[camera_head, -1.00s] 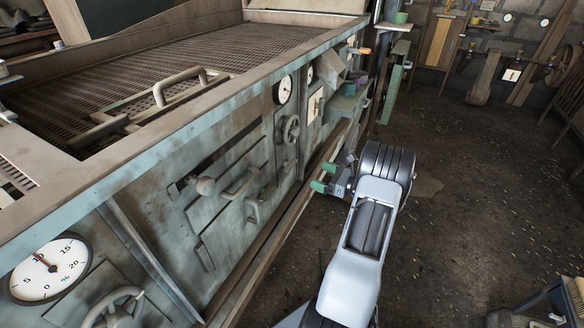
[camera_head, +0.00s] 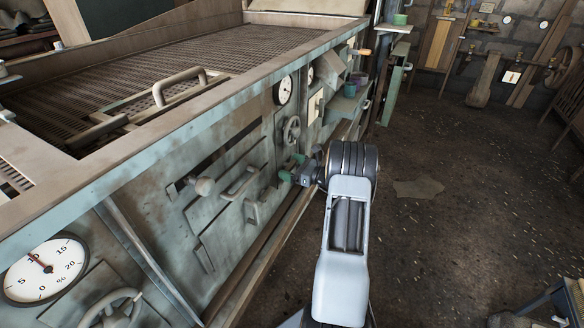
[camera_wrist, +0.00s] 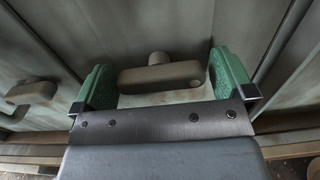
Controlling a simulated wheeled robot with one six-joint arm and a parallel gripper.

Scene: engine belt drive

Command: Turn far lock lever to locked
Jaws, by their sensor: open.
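The lever between my fingers, which looks like the far lock lever (camera_wrist: 160,78), is a grey-brown bar on a round pivot. It lies nearly level across the picture in the wrist view. My gripper (camera_wrist: 160,88) is open, with one green finger on each side of the lever and a gap at both ends. In the head view my gripper (camera_head: 291,167) is against the machine's front, and it hides this lever there. A second, similar lever (camera_wrist: 32,93) is at the left of the wrist view, outside my fingers.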

